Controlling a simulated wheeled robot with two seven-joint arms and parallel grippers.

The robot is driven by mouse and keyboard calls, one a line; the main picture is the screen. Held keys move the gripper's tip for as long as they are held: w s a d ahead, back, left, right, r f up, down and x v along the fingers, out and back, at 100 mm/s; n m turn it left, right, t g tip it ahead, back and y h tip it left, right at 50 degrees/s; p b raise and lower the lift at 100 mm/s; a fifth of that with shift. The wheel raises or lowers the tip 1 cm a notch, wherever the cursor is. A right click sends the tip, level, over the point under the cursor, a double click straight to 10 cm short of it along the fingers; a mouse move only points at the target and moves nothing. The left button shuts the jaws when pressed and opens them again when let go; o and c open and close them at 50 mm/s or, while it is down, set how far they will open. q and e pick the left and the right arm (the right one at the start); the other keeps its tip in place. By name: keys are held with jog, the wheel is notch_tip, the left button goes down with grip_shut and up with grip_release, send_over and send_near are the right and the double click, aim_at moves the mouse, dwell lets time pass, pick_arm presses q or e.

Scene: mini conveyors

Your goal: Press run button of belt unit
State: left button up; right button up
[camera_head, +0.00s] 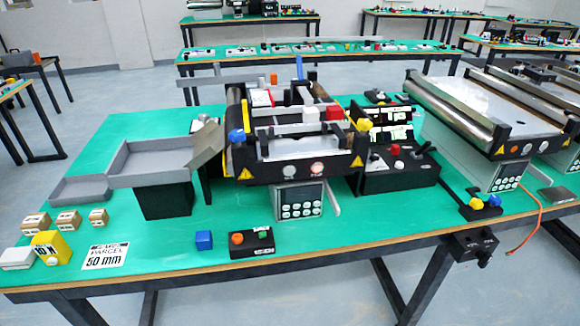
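The middle belt unit (300,150) stands on the green table, with black side rails and yellow warning labels. Its front rail has a whitish round button (289,171) and a red one (317,170). Below them is a grey panel (298,201) with several small buttons. A black box (251,243) at the table's front has an orange button (237,238) and a green button (264,234); its label is too small to read. Neither gripper is in view.
A grey tray (150,178) on a black stand is left of the belt unit. A black joystick box (400,172) is to its right. A blue cube (204,240), a "50 mm" card (105,256) and small blocks lie in front. The front middle of the table is mostly clear.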

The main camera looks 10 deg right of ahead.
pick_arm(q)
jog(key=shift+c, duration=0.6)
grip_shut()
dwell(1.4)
